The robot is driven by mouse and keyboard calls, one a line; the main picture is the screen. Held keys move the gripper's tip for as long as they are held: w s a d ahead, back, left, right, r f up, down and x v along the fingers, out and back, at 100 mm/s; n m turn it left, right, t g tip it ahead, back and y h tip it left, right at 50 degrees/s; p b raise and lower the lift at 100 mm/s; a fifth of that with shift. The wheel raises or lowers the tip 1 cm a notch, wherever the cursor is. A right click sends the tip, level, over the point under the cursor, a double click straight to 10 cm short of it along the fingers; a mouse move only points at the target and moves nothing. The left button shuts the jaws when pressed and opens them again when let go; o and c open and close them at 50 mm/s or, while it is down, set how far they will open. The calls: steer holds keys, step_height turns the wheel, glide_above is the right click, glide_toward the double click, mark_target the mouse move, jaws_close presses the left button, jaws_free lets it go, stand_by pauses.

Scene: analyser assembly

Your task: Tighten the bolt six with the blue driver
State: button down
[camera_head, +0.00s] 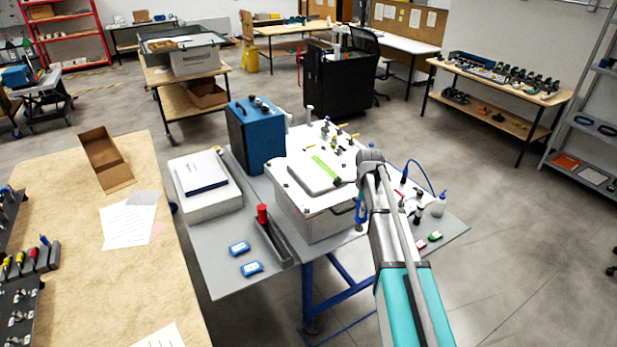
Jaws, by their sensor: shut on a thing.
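The analyser is a white box (315,215) on the grey table, with a pale panel on top and small dark bolts near its edges. I cannot tell which bolt is number six. My arm reaches in from the lower right and bends down at the box's right side. My gripper (361,203) is small and partly hidden by my arm. It is shut on a slim blue thing (359,214) that looks like the blue driver, beside the box's right front edge. I cannot tell whether its tip touches anything.
A bright green strip (325,167) lies on the panel. A blue case (256,135) stands behind left, a white box (206,188) at left. Bottles (438,206) and a blue cable are at right.

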mark_target(360, 227)
steer(key=f+b, duration=0.2)
steer(key=f, duration=0.1)
steer(key=f+b, duration=0.3)
steer(key=s+f+b, duration=0.1)
steer(key=f+b, duration=0.2)
steer(key=shift+w+a, duration=0.1)
stand_by(0.3)
